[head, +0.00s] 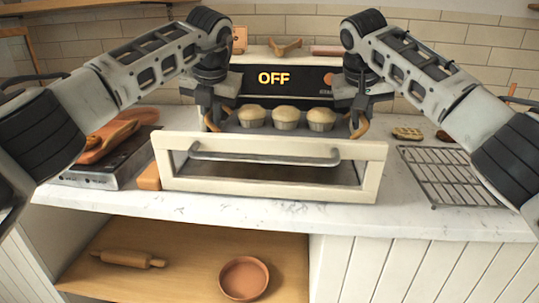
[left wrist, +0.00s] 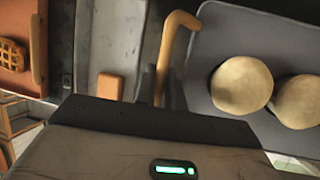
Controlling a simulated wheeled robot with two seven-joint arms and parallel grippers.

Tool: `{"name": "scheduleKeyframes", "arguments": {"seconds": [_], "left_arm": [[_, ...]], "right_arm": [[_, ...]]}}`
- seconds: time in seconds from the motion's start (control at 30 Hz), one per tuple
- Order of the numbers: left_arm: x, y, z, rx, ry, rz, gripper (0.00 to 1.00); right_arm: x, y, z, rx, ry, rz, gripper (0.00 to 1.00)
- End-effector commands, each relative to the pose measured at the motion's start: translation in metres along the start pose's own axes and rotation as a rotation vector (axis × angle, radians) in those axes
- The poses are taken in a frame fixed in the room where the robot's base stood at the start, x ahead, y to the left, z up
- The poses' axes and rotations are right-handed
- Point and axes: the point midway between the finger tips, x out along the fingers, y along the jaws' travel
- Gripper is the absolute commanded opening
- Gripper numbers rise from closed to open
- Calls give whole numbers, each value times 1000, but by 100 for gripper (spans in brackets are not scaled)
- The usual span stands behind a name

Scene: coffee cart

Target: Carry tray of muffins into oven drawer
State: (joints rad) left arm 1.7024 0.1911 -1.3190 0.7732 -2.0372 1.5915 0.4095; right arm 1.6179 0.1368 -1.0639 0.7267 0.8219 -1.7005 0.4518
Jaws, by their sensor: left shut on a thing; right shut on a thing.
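A dark grey muffin tray (left wrist: 205,85) carries a row of three muffins (head: 286,118), upright and pale on top. In the head view it is behind the front panel of the pulled-out oven drawer (head: 372,185); whether it touches the drawer floor is hidden. My left gripper (head: 211,118) is shut on the tray's left orange handle (left wrist: 181,20), which also shows close up in the left wrist view. My right gripper (head: 358,118) is shut on the right orange handle (head: 361,127). The oven (head: 290,86) behind displays "OFF".
A wire cooling rack (head: 450,178) lies on the counter at right, with baked pieces (head: 407,133) behind it. A stove-like unit (head: 95,170) with orange items stands at left. A rolling pin (head: 120,259) and a clay bowl (head: 244,278) are on the shelf below.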

Motion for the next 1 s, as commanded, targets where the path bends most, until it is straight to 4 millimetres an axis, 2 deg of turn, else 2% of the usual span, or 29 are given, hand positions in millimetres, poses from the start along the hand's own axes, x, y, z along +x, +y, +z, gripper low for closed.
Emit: {"name": "scheduleKeyframes", "arguments": {"seconds": [0.27,0.93,0.97,1.0], "left_arm": [[9,-3,-4,1,-3,-1,0],[54,-13,-22,1,-2,-1,0],[50,-12,-21,1,-1,-1,20],[50,-12,-21,1,-1,-1,31]], "right_arm": [[9,-3,4,-1,3,-2,0],[54,-13,22,-1,3,-1,0],[51,-13,21,-1,1,-1,20],[51,-12,21,-1,0,-1,31]]}}
